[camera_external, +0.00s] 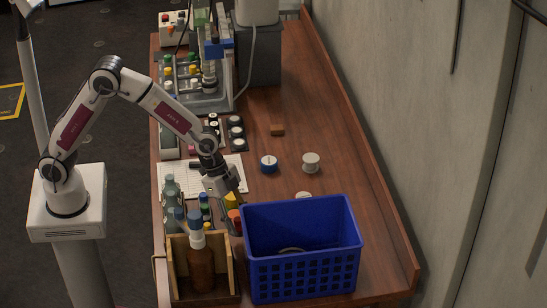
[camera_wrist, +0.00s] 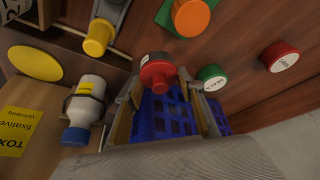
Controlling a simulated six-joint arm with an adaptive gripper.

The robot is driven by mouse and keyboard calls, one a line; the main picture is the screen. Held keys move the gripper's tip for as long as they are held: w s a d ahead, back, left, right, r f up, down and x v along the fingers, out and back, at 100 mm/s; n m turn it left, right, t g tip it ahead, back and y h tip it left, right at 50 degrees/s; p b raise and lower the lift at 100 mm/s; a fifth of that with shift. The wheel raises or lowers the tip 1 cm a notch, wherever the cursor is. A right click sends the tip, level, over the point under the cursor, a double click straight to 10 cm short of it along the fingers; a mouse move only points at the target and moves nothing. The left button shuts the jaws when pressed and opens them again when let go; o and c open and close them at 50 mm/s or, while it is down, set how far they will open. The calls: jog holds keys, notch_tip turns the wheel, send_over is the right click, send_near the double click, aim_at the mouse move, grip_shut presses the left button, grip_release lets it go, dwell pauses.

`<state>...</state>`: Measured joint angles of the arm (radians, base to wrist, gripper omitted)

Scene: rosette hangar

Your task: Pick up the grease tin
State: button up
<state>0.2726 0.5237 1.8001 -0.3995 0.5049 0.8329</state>
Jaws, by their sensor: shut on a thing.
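My gripper (camera_wrist: 160,88) points down beside the blue basket. Its two fingers are closed in around a small red tin-like thing (camera_wrist: 157,72) with a dark grey end, at the fingertips in the wrist view. No label on it can be read, so I cannot confirm that it is the grease tin. In the external view my gripper (camera_external: 229,205) is between the wooden crate and the basket, with an orange-red patch (camera_external: 235,215) and a yellow patch (camera_external: 231,201) at the fingers. Whether the held thing touches the table is hidden.
The blue basket (camera_external: 301,270) is right of my gripper. A wooden crate (camera_external: 207,296) with bottles stands at the front left. The right of the table is clear.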

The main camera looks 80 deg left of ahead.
jog(key=shift+r, duration=2.85)
